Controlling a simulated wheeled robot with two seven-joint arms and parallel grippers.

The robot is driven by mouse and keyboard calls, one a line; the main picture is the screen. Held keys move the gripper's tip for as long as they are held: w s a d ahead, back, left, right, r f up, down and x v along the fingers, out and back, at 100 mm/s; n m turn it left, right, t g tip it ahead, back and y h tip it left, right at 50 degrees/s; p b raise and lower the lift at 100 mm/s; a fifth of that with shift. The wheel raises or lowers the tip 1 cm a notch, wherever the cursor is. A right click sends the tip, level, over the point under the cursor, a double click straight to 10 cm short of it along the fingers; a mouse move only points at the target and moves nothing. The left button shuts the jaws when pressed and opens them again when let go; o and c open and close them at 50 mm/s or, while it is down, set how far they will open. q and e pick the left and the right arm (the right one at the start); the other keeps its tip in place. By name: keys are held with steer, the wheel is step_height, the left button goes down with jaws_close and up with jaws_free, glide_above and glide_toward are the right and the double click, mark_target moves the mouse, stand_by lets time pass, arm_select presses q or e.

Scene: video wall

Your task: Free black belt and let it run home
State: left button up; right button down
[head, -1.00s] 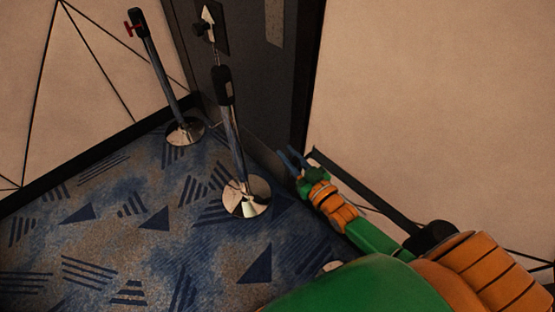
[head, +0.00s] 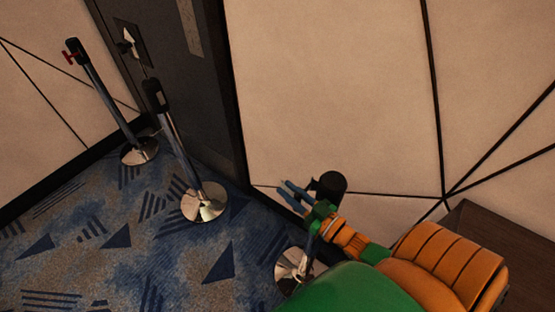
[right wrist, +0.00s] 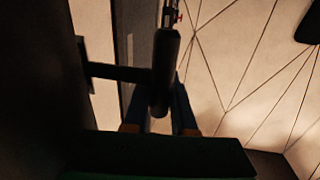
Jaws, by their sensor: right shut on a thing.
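My right gripper (head: 291,189), with blue fingers, is low in front of the pale wall in the head view. It is shut on the black belt's end, which is too dark and small to make out clearly there. A post with a black head (head: 329,184) stands close behind the gripper; my arm partly hides its shaft and round chrome base (head: 291,266). No stretch of belt shows between them. In the right wrist view a dark rounded piece (right wrist: 165,70) appears between the fingers, with a dark bar (right wrist: 118,73) running left. My left gripper is not in view.
A black-headed chrome post (head: 178,145) stands by the dark door (head: 170,60). Another post (head: 104,98) with a red piece stands farther back. A dark wooden surface (head: 505,235) is at the right. The patterned carpet (head: 130,265) is open at lower left.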

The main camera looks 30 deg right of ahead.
steer(key=shift+s+d+f, duration=0.1)
steer(key=shift+s+d, duration=0.05)
steer(key=shift+s, duration=0.35)
steer(key=shift+s+d, duration=0.15)
steer(key=shift+s, duration=0.3)
steer(key=c, duration=1)
jaws_free()
steer(key=shift+c, duration=0.2)
steer(key=shift+o, duration=0.2)
steer(key=shift+w, duration=0.1)
steer(key=s+d, duration=0.1)
steer(key=s, duration=0.6)
steer(key=shift+d+b, duration=0.25)
steer(key=shift+b, duration=0.15)
